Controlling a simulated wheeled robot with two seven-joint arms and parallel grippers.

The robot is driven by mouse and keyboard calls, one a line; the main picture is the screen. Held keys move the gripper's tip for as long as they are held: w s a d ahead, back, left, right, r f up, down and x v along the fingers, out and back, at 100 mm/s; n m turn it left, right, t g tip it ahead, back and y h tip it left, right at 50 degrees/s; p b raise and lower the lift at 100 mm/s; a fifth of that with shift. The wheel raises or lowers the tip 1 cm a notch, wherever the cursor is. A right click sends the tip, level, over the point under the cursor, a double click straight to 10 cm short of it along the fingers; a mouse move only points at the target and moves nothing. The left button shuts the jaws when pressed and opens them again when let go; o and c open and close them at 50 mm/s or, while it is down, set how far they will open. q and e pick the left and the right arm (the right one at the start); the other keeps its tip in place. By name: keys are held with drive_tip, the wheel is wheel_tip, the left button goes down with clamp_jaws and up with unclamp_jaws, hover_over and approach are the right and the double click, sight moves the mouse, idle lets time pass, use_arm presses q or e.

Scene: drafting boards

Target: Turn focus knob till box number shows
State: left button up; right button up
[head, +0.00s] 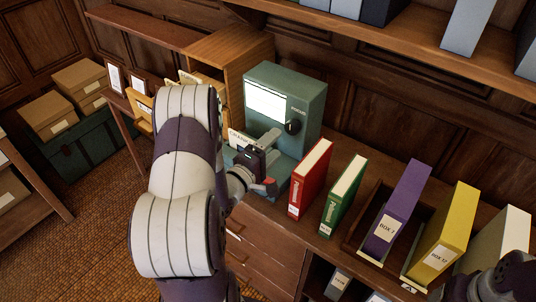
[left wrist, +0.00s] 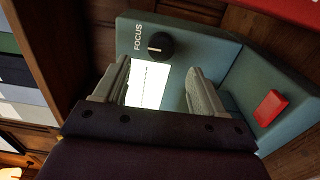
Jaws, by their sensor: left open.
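The teal reader (head: 312,92) stands on the desk against the wall with a bright white screen (head: 265,104). Its round black focus knob (head: 293,127) sits right of the screen. The left wrist view shows the knob (left wrist: 161,46) beside the word FOCUS, with a pale mark on it. The screen (left wrist: 148,84) shows faint marks there, too small to read; no box number is legible. My left gripper (head: 268,146) is open and empty in front of the reader. In the wrist view its fingers (left wrist: 158,66) are spread, with the knob beyond their tips, apparently not touched.
A red button (left wrist: 271,107) is on the reader's base. Red (head: 310,178) and green (head: 343,194) binders stand right of it. Purple (head: 403,205) and yellow (head: 452,220) labelled boxes stand in a wooden rack further right. A shelf overhangs the back. Part of my right arm shows at lower right.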

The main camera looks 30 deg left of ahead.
sight(290, 130)
use_arm(q)
drive_tip(key=w, duration=0.4)
drive_tip(key=shift+w+a+f+b, duration=0.1)
drive_tip(key=shift+a+f+b, duration=0.1)
drive_tip(key=shift+f+b, duration=0.15)
drive_tip(key=w, duration=0.2)
drive_tip(key=w+d, duration=0.1)
drive_tip(key=shift+d+r, duration=0.1)
drive_tip(key=shift+r, duration=0.15)
drive_tip(key=shift+w, duration=0.3)
drive_tip(key=shift+w+a, duration=0.25)
drive_tip(key=shift+w, duration=0.25)
drive_tip(key=shift+d, duration=0.15)
